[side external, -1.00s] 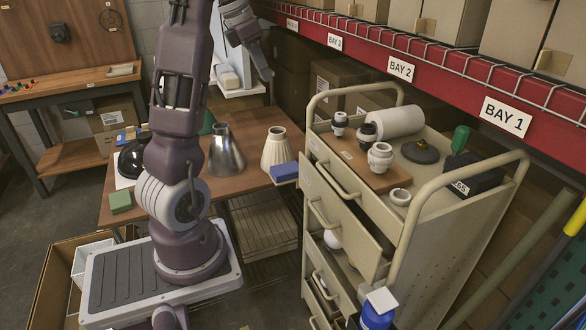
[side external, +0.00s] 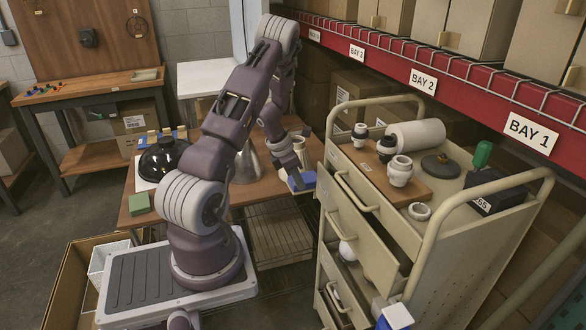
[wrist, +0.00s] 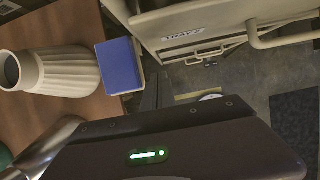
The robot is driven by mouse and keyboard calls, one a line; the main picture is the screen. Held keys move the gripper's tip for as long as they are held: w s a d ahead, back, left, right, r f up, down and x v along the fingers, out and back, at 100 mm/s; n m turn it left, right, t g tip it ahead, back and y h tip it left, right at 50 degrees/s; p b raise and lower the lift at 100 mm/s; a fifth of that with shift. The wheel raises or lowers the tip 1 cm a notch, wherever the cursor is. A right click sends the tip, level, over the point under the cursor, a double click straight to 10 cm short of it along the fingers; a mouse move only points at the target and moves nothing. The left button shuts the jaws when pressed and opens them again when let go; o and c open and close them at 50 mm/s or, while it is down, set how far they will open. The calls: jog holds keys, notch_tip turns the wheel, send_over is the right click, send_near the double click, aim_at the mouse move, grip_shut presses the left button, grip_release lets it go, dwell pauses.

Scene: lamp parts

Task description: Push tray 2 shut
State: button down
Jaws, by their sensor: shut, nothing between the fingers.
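The cart (side external: 455,245) stands right of the table, its drawers facing left. A pulled-out drawer (side external: 372,238) below the top one shows a dark gap behind its front; I take it to be tray 2, but no number is legible in the side view. In the wrist view a drawer front (wrist: 165,22) carries a "TRAY" label, its number unclear, with handles nearby. My gripper (side external: 293,172) is shut and empty, low over the table's right edge beside a blue block (side external: 303,182), left of the cart and apart from the drawers.
White and black fittings (side external: 400,172) and a white roll (side external: 416,134) sit on the cart top. A ribbed cream shade (wrist: 68,72) stands on the table near my gripper. Open floor shows below the drawer fronts.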

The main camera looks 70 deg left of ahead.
aim_at(317, 190)
jog(key=shift+w+r, duration=0.15)
jog(key=shift+w, duration=1.85)
jog(key=shift+w, duration=0.1)
